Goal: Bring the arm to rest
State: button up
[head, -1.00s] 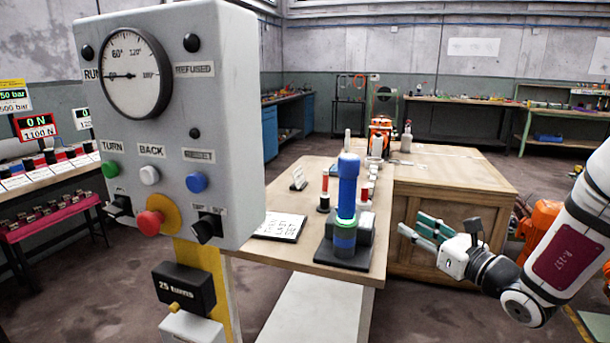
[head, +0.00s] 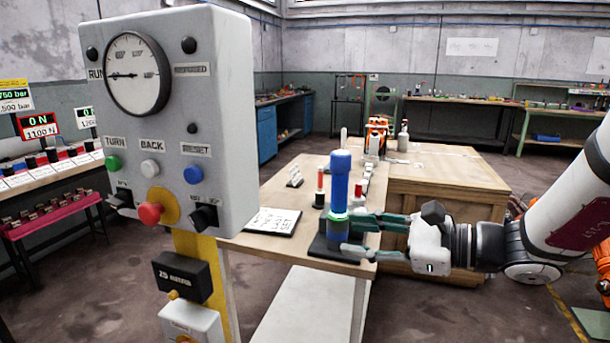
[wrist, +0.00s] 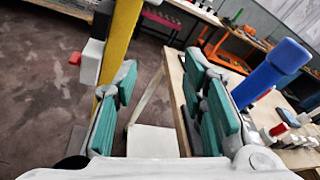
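My gripper (head: 356,235) is at the right of the head view, level with the lower part of an upright blue column (head: 340,182) on a dark base. In the wrist view my gripper (wrist: 160,82) has its green-padded fingers wide apart with nothing between them. The blue column (wrist: 270,72) stands outside the right finger there, so the fingers are not around it. In the head view the fingers overlap the column's lower part; whether they touch it I cannot tell.
A grey control box (head: 172,125) with a dial and buttons stands on a yellow post at the left. The wooden table (head: 283,185) holds a sign plate (head: 272,221) and small red, black and white pieces. A wooden crate (head: 450,175) stands behind my arm.

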jog(key=s+a+n+g+h, duration=0.2)
jog(key=s+n+g, duration=0.25)
jog(key=s, duration=0.45)
jog(key=s+a+n+g+h, duration=0.25)
jog(key=s+n, duration=0.35)
jog(key=s, duration=0.3)
jog(key=s+d+f+n+h, duration=0.4)
jog(key=s+d+n+h, duration=0.4)
jog(key=s+d+h, duration=0.5)
notch_tip(320, 180, up, 20)
jog(key=d+t+y+p, duration=0.1)
jog(key=t+y+p, duration=0.2)
jog(key=p, duration=1.4)
jog(key=shift+w+f, duration=0.2)
jog(key=shift+w, duration=0.2)
jog(key=shift+d+y, duration=0.1)
jog(key=shift+y, duration=0.15)
